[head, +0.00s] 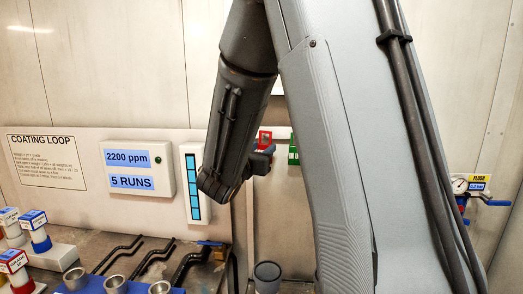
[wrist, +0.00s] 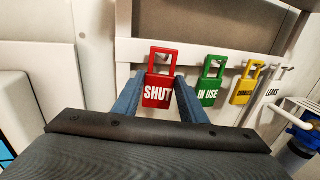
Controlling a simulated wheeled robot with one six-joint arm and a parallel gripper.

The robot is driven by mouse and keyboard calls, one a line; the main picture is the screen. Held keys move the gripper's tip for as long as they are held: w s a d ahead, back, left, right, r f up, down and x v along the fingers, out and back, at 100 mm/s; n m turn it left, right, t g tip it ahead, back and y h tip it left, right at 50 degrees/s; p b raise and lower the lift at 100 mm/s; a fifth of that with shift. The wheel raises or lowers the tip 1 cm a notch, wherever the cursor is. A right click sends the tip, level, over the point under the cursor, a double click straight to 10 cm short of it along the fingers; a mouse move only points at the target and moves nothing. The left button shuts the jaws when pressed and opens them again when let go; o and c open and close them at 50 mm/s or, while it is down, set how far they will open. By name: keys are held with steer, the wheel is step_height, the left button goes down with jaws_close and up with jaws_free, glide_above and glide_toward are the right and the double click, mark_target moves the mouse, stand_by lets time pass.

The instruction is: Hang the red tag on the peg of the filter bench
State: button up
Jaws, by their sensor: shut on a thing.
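The red tag (wrist: 157,95) reads SHUT and has a square loop at its top. My gripper (wrist: 158,88) is shut on it, with one blue finger at each side of its body. In the wrist view its loop stands in front of a pale rail, and I cannot tell whether a peg still passes through it. In the head view the red tag (head: 265,136) shows just above my gripper (head: 262,158), beside my arm. I cannot make out the filter bench or its peg for certain in either view.
A green IN USE tag (wrist: 210,85), a yellow tag (wrist: 246,86) and a white LEAKS tag (wrist: 272,92) hang to the right. A display panel (head: 137,172) is on the wall left of my arm. Cups (head: 115,284) and dark hooked bars (head: 150,258) occupy the bench below.

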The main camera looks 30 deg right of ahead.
steer(key=o, duration=1.1)
